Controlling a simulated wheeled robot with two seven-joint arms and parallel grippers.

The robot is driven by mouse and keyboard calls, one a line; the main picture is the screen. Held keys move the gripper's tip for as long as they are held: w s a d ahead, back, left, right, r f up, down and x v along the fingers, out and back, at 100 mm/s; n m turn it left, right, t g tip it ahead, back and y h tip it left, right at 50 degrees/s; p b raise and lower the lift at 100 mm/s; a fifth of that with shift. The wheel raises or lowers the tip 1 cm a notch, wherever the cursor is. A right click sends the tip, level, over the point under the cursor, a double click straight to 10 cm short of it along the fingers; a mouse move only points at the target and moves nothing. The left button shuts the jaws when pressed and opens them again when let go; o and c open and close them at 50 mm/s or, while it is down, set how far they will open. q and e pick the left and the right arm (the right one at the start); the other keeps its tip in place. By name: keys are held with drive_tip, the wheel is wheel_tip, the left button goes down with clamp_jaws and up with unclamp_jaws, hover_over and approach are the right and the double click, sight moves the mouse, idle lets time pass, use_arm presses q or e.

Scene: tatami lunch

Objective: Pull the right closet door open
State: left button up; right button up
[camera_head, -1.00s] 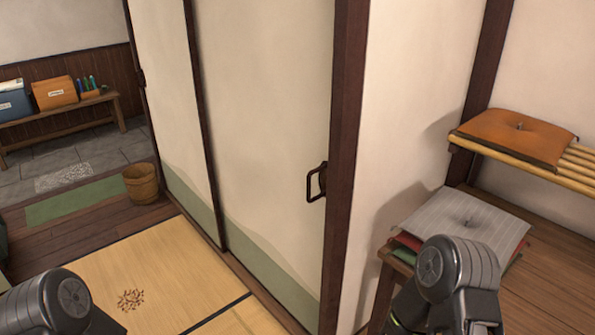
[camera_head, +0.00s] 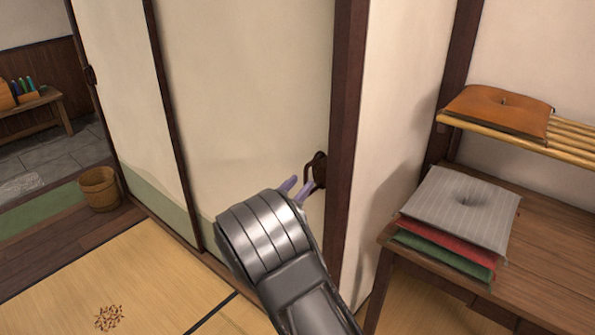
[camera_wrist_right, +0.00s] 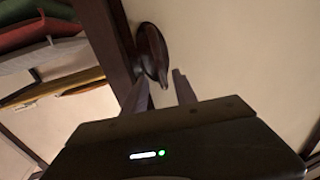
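The right closet door (camera_head: 245,90) is a tall cream panel with a green lower band. Its right edge stands against the dark wooden post (camera_head: 346,110), with no gap that I can see. Its dark handle (camera_head: 316,171) sits near that edge; it also shows in the right wrist view (camera_wrist_right: 152,50). My right gripper (camera_head: 302,188) is at the handle. In the right wrist view its two fingers (camera_wrist_right: 160,86) are apart, with the lower end of the handle between or just beyond their tips. Whether they touch it I cannot tell. My left gripper is out of view.
The left closet panel (camera_head: 118,90) stands beside the right door. A wooden bucket (camera_head: 99,189) is at the left. Right of the post, a low wooden table (camera_head: 540,262) holds stacked cushions (camera_head: 462,205), below a bamboo shelf with an orange cushion (camera_head: 500,108). Tatami (camera_head: 150,275) lies in front.

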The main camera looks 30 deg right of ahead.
sight(311, 171)
drive_tip(key=shift+w+a+f, duration=0.1)
drive_tip(key=shift+w+a, duration=0.05)
drive_tip(key=p+x, duration=0.1)
drive_tip(key=x, duration=0.7)
clamp_jaws()
idle(0.4)
idle(1.1)
